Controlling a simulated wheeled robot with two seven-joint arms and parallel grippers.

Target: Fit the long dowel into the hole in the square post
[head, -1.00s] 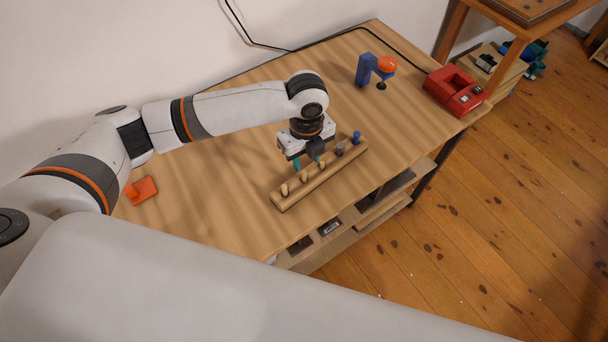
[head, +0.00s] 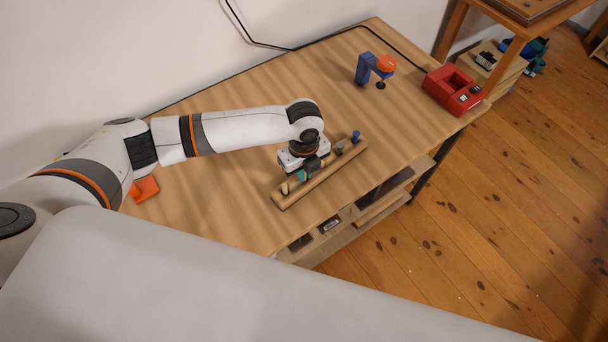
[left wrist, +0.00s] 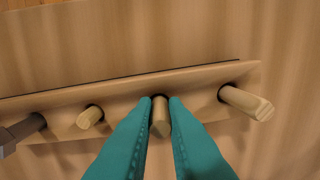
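A wooden rack (head: 330,171) on the table holds a row of upright pegs. My left gripper (head: 303,175) is down at the rack. In the left wrist view its teal fingertips (left wrist: 160,104) lie close on both sides of a tan dowel (left wrist: 160,122) standing in a hole, with no clear gap. Another tan dowel (left wrist: 245,103), which sticks out farther, stands to the right, and a short tan one (left wrist: 90,117) to the left. An orange piece (head: 146,188) lies at the table's left; I cannot tell whether it is the square post. My right gripper is not in view.
A grey-headed peg (head: 339,149) and a blue-headed peg (head: 356,137) stand in the rack's far end. A blue clamp-like object (head: 365,68) with an orange top stands at the back. A red open-topped block (head: 453,90) sits at the right corner.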

